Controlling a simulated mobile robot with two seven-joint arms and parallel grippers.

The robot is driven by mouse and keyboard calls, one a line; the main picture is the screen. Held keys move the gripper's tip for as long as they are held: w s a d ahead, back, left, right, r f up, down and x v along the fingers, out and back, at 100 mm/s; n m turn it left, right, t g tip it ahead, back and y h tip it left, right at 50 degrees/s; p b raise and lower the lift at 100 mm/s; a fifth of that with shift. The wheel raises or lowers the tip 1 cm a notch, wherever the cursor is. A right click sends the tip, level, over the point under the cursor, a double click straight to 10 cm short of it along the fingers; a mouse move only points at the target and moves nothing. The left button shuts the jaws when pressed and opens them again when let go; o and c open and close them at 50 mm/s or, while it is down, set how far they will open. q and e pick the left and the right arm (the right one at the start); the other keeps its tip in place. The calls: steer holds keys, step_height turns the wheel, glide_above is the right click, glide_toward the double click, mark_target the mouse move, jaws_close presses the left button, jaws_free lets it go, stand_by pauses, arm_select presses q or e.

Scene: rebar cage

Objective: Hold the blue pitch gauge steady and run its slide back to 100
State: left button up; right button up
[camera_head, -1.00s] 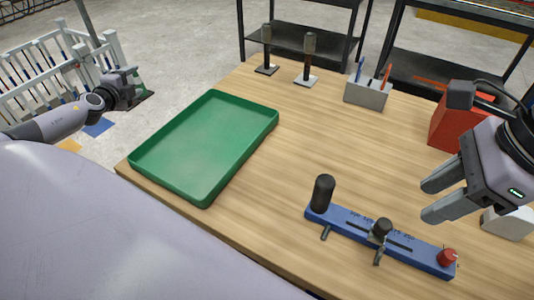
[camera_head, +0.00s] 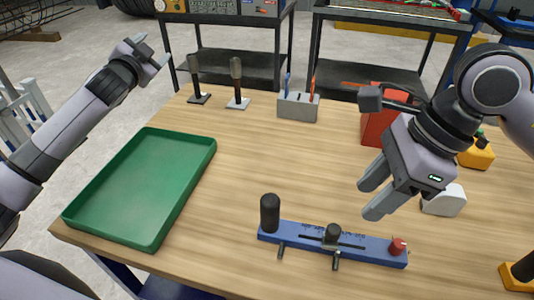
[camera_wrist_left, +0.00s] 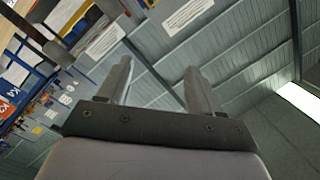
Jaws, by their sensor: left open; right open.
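The blue pitch gauge (camera_head: 300,234) lies on the front of the wooden table in the head view. A tall black handle (camera_head: 270,213) stands at its left end. A black-knobbed slide (camera_head: 332,235) sits on it right of the middle, and a red knob (camera_head: 397,246) is at its right end. My right gripper (camera_head: 371,199) is open and empty, above and behind the gauge's right half, apart from it. My left gripper (camera_head: 150,50) is raised beyond the table's back left; the left wrist view shows its open, empty fingers (camera_wrist_left: 158,88) pointing toward the ceiling.
A green tray (camera_head: 205,172) lies on the left of the table. Two dark-handled tools (camera_head: 236,85) and a grey holder (camera_head: 298,108) stand at the back. A red box (camera_head: 376,128) and a white block (camera_head: 444,200) are near my right arm. The table's middle is clear.

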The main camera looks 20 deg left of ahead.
mark_target(267, 199)
arm_select(q)
steer(key=s+d+f+m+g+h, duration=0.1)
steer(key=s+d+m+g+h, duration=0.15)
steer(key=d, duration=0.85)
steer(key=s+d+f+m+g+h, duration=0.1)
steer(key=s+d+g+h, duration=0.2)
steer(key=d, duration=0.9)
steer(key=s+d+f+m+g+h, duration=0.1)
steer(key=d+m+g+h, duration=0.2)
steer(key=d, duration=0.8)
steer(key=s+d+f+m+g+h, duration=0.25)
steer(key=s+d+g, duration=0.25)
steer(key=s+d, duration=0.5)
steer(key=s+a+f+m+g+y, duration=0.1)
steer(key=s+a+y, duration=0.1)
steer(key=s+a+f+m+g+y, duration=0.1)
steer(key=s+a+y, duration=0.1)
steer(key=s, duration=0.1)
steer(key=s+a+f+m+g+y, duration=0.1)
steer(key=s+a+m+g+y, duration=0.1)
steer(key=s+y, duration=0.1)
steer(key=shift+a+f, duration=0.2)
steer(key=shift+a, duration=0.1)
steer(key=shift+s+a+r+y, duration=0.1)
steer(key=shift+a+y, duration=0.2)
steer(key=shift+a, duration=0.1)
steer(key=shift+f, duration=3.45)
